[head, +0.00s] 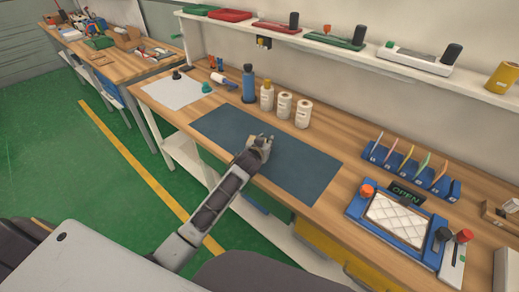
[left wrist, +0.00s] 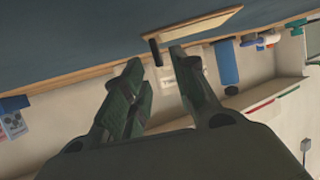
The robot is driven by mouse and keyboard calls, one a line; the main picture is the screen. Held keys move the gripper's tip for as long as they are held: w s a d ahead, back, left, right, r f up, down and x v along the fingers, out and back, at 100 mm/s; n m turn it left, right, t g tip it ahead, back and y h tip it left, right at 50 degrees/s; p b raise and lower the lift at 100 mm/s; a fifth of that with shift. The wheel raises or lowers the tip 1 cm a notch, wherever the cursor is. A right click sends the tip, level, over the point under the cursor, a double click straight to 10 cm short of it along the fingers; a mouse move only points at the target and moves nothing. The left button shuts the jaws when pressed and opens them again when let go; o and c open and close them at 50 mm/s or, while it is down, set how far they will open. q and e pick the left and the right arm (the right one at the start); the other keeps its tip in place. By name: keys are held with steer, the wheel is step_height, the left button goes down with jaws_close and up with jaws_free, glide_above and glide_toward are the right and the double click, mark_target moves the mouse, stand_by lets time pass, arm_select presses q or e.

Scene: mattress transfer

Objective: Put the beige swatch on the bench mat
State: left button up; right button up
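The dark blue bench mat (head: 305,172) lies flat on the wooden bench. My left gripper (head: 266,138) is above the mat's far middle part. In the left wrist view my left gripper (left wrist: 155,60) has its two fingers apart, with background showing between them. A thin pale beige flat piece (left wrist: 200,34) shows just beyond the fingertips against the mat (left wrist: 80,40); I cannot tell whether it touches them or is the beige swatch. Thin coloured swatches stand in a blue slotted rack (head: 452,190) at the right; none is clearly beige. My right gripper is not in view.
A blue frame with a white quilted pad (head: 398,220) is at the right. A shelf (head: 340,52) runs along the wall.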

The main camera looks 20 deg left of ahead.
arm_select(q)
steer(key=shift+v, duration=4.25)
